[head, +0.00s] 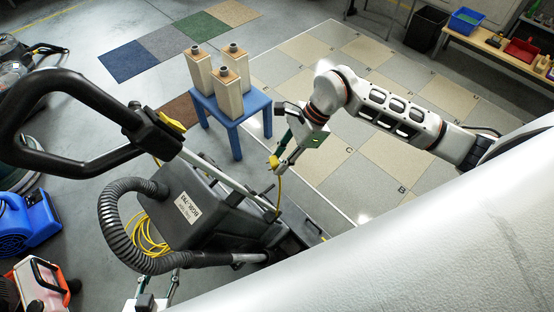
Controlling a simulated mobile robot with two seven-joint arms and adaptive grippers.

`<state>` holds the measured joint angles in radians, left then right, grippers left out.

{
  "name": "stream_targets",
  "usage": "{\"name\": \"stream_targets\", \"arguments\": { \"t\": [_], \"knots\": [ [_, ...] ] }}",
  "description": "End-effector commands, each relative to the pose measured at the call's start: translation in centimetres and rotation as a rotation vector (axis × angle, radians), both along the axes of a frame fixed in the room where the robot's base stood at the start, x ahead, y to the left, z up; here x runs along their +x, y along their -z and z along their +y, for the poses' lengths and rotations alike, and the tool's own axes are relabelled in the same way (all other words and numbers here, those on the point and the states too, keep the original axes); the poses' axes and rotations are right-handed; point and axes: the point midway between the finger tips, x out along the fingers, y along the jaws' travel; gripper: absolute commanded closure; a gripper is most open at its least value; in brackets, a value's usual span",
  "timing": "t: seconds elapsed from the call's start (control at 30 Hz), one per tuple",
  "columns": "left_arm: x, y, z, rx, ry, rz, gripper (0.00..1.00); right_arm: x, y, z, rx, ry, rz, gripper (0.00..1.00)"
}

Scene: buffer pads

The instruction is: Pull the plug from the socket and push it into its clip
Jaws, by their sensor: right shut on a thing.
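A yellow plug (273,163) with a yellow cord hangs above the right side of the grey floor machine (188,206). My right gripper (277,165) is shut on the plug, pointing down and left. The cord (279,193) drops from it towards the machine's side. No socket touches the plug as far as I can see. I cannot make out the socket or the clip for sure. My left gripper (153,288) is low at the bottom edge, partly cut off, with its fingers apart and nothing seen between them.
The machine has a black loop handle (62,82) with a yellow part (172,121), a ribbed hose (112,225) and coiled yellow cord (146,236). A blue table (231,115) with three tan containers stands behind. A blue blower (27,221) is at left. Tiled floor at right is clear.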

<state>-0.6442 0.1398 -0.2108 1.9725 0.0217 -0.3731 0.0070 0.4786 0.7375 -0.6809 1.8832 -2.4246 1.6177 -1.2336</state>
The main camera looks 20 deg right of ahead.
Motion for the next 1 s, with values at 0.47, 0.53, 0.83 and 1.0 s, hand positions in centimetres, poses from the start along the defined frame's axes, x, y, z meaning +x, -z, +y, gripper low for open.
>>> {"name": "stream_targets", "arguments": {
  "t": [0.47,0.53,0.83,1.0],
  "knots": [
    [-0.5,1.5,0.1,0.006,0.001,0.012,0.60,3.5,5.2,-0.4,-0.159,-0.445,-0.020,1.00],
    [-0.4,1.5,0.1,0.006,0.002,0.011,0.60,3.5,5.3,-0.3,-0.162,-0.458,-0.021,1.00],
    [-0.3,1.5,0.2,0.007,0.000,0.007,0.60,2.6,6.2,1.9,-0.159,-0.462,-0.022,1.00],
    [-0.3,1.6,0.2,0.008,0.000,0.007,0.60,2.0,6.8,3.5,-0.159,-0.460,-0.021,1.00]
  ]
}}
